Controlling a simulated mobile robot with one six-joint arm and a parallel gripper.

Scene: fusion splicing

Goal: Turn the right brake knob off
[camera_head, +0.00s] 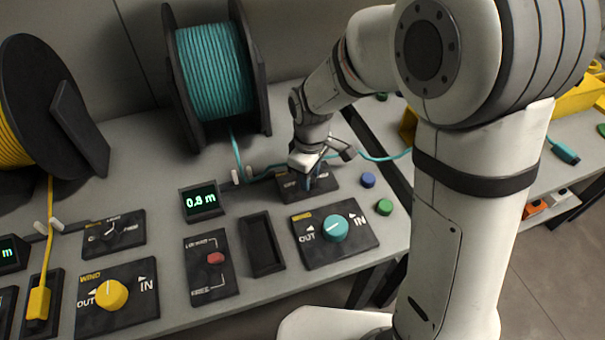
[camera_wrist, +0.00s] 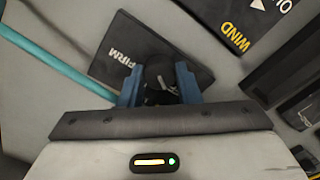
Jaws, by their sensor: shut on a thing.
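The right brake panel (camera_head: 325,183) is a black plate in front of the teal spool, partly covered by my gripper (camera_head: 308,181). In the wrist view the panel (camera_wrist: 118,48) shows the word FIRM, and its other labels are hidden or unreadable. The dark round brake knob (camera_wrist: 158,71) stands between the two blue fingers of my gripper (camera_wrist: 159,82). The fingers are shut on the knob, one on each side. A small pale mark shows on the knob, but I cannot tell which setting it points to.
The teal spool (camera_head: 214,72) stands behind, its cable running right past my gripper. In front are the wind panel with a teal knob (camera_head: 336,228), a 0.8 m display (camera_head: 201,201) and a red-switch panel (camera_head: 215,258). Blue (camera_head: 368,180) and green (camera_head: 384,207) buttons sit right.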

